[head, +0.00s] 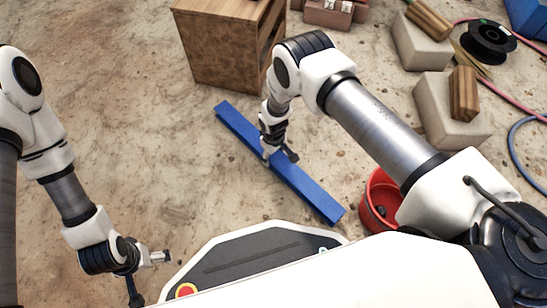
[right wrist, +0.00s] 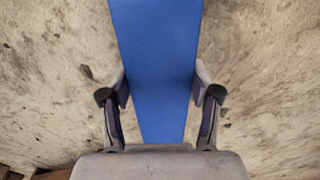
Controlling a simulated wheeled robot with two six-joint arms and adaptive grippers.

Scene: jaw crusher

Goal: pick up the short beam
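The short beam is a blue bar (head: 310,193) lying on the floor in the head view, slanting from upper left to lower right. It also shows in the right wrist view (right wrist: 158,60), running down the middle of the picture. My right gripper (head: 279,157) is over the beam's middle part. In the right wrist view its two fingers (right wrist: 160,97) stand open, one on each side of the beam, with little room at each side. I cannot tell whether they touch it. My left gripper (head: 148,273) is away from the beam at the lower left; its fingers appear apart and empty.
A wooden box (head: 215,55) stands just beyond the beam's far end. A red bowl (head: 372,190) with a dark item inside is near the beam's close end. Pale blocks (head: 440,120) with wooden pieces and a black spool (head: 488,40) lie at right. The floor left of the beam is clear.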

